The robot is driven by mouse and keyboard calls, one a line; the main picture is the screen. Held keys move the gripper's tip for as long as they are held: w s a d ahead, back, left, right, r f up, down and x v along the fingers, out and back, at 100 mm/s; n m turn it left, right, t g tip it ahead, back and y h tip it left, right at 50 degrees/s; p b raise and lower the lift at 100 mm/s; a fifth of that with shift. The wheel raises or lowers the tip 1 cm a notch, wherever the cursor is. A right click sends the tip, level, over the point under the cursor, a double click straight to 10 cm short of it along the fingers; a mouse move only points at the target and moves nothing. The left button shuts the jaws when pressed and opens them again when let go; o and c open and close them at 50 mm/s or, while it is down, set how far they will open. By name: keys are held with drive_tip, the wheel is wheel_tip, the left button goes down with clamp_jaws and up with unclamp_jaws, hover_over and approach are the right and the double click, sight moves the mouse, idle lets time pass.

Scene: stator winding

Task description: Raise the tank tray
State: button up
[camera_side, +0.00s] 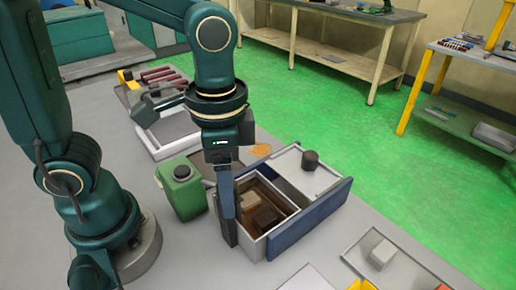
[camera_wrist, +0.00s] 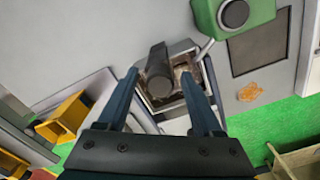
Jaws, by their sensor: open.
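The tank (camera_side: 262,245) is an open grey box with a brown inside, holding a tan block (camera_side: 249,200) and a dark block (camera_side: 267,217). In the wrist view, the tank (camera_wrist: 203,88) shows beyond and between my fingers. A dark upright piece (camera_wrist: 158,62) stands over its brown inside there; I cannot tell if this is the tray's handle. My gripper (camera_side: 229,240) points down at the left edge of the tank in the side view. In the wrist view, my gripper (camera_wrist: 160,74) is open, with its fingers apart and nothing clearly held.
A grey lid (camera_side: 293,178) with a dark knob (camera_side: 310,160) lies behind the tank. A long blue panel (camera_side: 310,218) borders its right side. A grey tray with a pale block (camera_side: 382,253) lies to the right.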

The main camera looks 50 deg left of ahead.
drive_tip(key=c, duration=0.7)
drive_tip(key=shift+d+r, duration=0.1)
drive_tip(key=shift+r, duration=2.25)
drive_tip(key=o, duration=0.7)
drive_tip(key=shift+r, duration=0.1)
drive_tip(key=shift+r, duration=2.95)
drive_tip(key=shift+f, duration=3.6)
